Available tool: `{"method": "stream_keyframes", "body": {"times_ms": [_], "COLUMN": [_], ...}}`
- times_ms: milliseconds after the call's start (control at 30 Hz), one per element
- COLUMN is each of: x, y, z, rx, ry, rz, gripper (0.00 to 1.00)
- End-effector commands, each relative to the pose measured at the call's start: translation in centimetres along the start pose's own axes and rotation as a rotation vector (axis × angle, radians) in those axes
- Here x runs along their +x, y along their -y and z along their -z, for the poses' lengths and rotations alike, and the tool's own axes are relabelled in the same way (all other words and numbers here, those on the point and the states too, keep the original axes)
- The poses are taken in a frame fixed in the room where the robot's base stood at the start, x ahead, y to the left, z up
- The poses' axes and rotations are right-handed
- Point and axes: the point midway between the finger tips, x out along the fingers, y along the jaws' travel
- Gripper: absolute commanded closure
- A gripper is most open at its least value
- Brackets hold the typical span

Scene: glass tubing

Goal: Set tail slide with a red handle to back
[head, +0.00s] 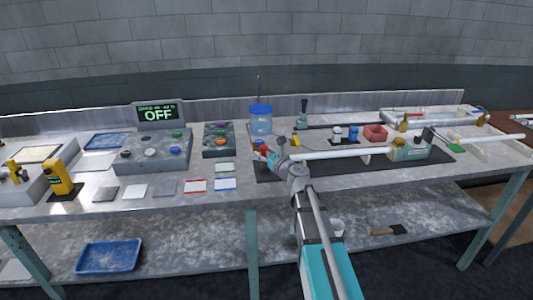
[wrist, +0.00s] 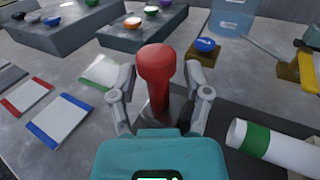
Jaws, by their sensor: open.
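In the head view the red handle (head: 262,148) shows only as a small red patch at the end of my gripper (head: 270,157), near the left end of the long white tube.
The white tube (head: 340,153) runs right to a pale green block (head: 408,152); its green-banded end (wrist: 255,138) lies right of my gripper. Button boxes (head: 155,152) stand left, a blue-lidded jar (head: 261,120) behind. Red-edged (wrist: 27,96) and blue-edged (wrist: 58,119) cards lie left.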

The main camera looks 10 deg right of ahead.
Motion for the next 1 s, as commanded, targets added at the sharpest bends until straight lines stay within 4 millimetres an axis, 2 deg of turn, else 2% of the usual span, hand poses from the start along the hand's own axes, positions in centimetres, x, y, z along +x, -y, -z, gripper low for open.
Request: {"method": "stream_keyframes", "body": {"times_ms": [167, 367, 1000], "x": [-0.2, -1.6, -10.8], "y": [0.0, -0.1, 0.0], "z": [0.0, 0.0, 0.0], "rx": [0.000, 0.000, 0.000], "ry": [0.000, 0.000, 0.000], "rz": [0.000, 0.001, 0.003], "gripper": [0.37, 0.37, 0.37]}}
